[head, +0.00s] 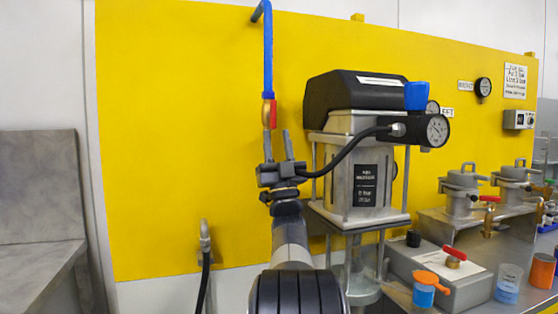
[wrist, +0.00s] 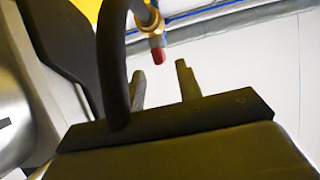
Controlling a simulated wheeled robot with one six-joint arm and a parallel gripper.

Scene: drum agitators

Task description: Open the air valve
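The air valve (head: 268,113) is a brass fitting with a red handle, at the lower end of a blue pipe (head: 268,60) in front of the yellow panel. In the wrist view the red handle end (wrist: 158,55) and brass body (wrist: 148,19) show beyond my fingertips. My gripper (head: 278,147) is upright just below the valve in the head view, with its two fingers spread and nothing between them. The fingers also stand apart in the wrist view (wrist: 162,84). Touching between fingers and handle is not visible.
The black-topped agitator unit (head: 355,91) with gauges stands close to the right of my gripper. A black hose (head: 345,152) runs from it towards my gripper. Bench items, including a red-handled box (head: 440,275) and cups, are at lower right. The yellow panel (head: 180,140) is clear at left.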

